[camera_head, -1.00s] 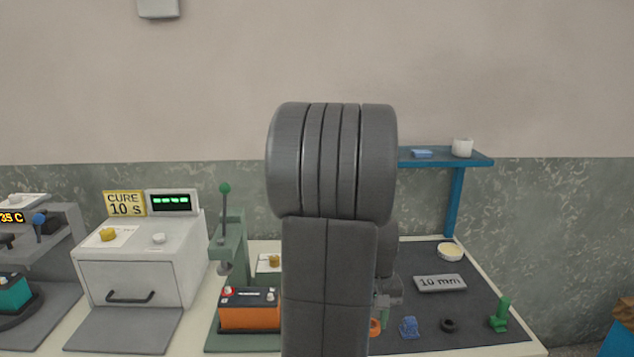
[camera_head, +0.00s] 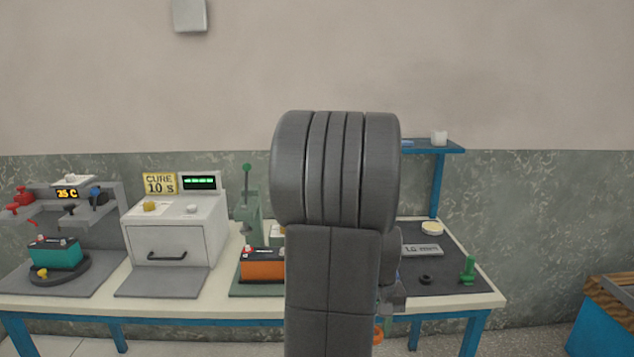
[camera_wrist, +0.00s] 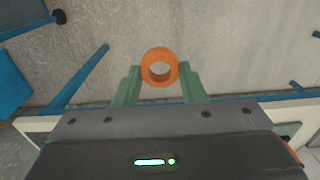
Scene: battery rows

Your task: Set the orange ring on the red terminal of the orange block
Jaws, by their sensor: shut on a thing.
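My gripper (camera_wrist: 160,86) has green fingers shut on the orange ring (camera_wrist: 159,67), which shows whole between the fingertips in the wrist view. In the head view the ring (camera_head: 378,335) shows low, just right of my arm and below the table's front edge; my arm hides most of the gripper. The orange block (camera_head: 262,264) stands on a green base under a green press, left of my arm. Its red terminal (camera_head: 248,248) is at the left of its dark top, with a pale piece showing there. My arm hides the block's right end.
A white curing oven (camera_head: 178,236) stands left of the block. A teal block (camera_head: 55,253) sits on a round stand at far left. A dark mat (camera_head: 445,262) at right holds a black ring (camera_head: 425,279) and a green peg (camera_head: 468,270). The table's front edge (camera_head: 420,308) lies before me.

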